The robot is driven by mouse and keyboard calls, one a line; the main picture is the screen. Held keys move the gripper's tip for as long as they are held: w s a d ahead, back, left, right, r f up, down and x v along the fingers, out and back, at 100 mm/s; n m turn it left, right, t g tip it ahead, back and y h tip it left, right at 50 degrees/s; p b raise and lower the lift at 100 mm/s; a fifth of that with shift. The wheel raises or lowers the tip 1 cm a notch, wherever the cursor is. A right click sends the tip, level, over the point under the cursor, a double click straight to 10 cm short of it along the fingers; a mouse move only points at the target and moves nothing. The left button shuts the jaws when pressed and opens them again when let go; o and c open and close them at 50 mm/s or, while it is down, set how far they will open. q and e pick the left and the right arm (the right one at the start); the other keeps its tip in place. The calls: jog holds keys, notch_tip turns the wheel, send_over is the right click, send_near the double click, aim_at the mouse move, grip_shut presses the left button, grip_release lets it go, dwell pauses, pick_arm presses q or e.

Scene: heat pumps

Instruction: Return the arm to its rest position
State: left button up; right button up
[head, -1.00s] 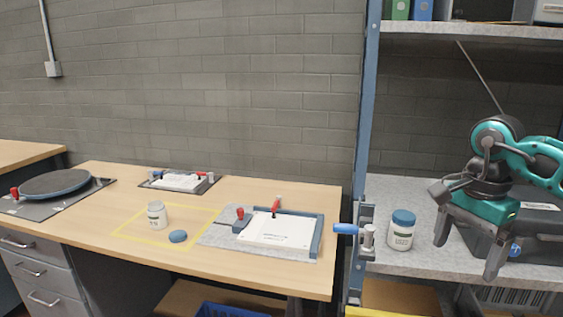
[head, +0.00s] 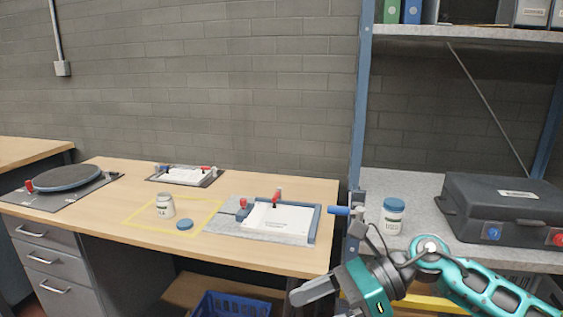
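My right arm comes in from the lower right. Its teal and grey gripper (head: 318,304) hangs low in front of the shelf and the table's right end, pointing down and left. Its fingers look apart with nothing between them, though the lower one is partly cut off by the picture's bottom edge. My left arm and gripper are not in view. A white jar with a blue lid (head: 393,216) stands upright on the grey shelf, behind and above the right gripper and apart from it.
A black case (head: 505,208) sits on the shelf at right. The wooden table (head: 110,228) holds an open white jar (head: 165,206), a loose blue lid (head: 184,225), clamped boards (head: 280,220) and a round turntable (head: 62,179). A blue crate (head: 235,306) is below.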

jog(key=a+r+m+t+y, duration=0.25)
jog(key=a+m+y, duration=0.2)
jog(key=m, duration=0.25)
jog(key=d+f+m+t+h, duration=0.35)
jog(key=m+t, duration=0.25)
jog(key=m, duration=0.5)
jog(key=w+d+f+m+t+h, duration=0.1)
jog(key=d+f+m+t+h, duration=0.3)
jog(key=m, duration=0.6)
jog(key=d+f+m+t+h, duration=0.25)
jog(key=f+m+t, duration=0.35)
jog(key=m, duration=0.5)
jog(key=s+d+f+m+g+h, duration=0.2)
jog(key=s+d+f+m+h, duration=0.1)
jog(key=s+d+f+m, duration=0.1)
jog(key=s+d+f+m+g+h, duration=0.3)
jog(key=s+f+m, duration=0.4)
jog(key=f, duration=0.3)
jog(key=shift+s+d+p, duration=0.3)
jog(key=shift+s+d, duration=0.05)
jog(key=shift+s, duration=0.2)
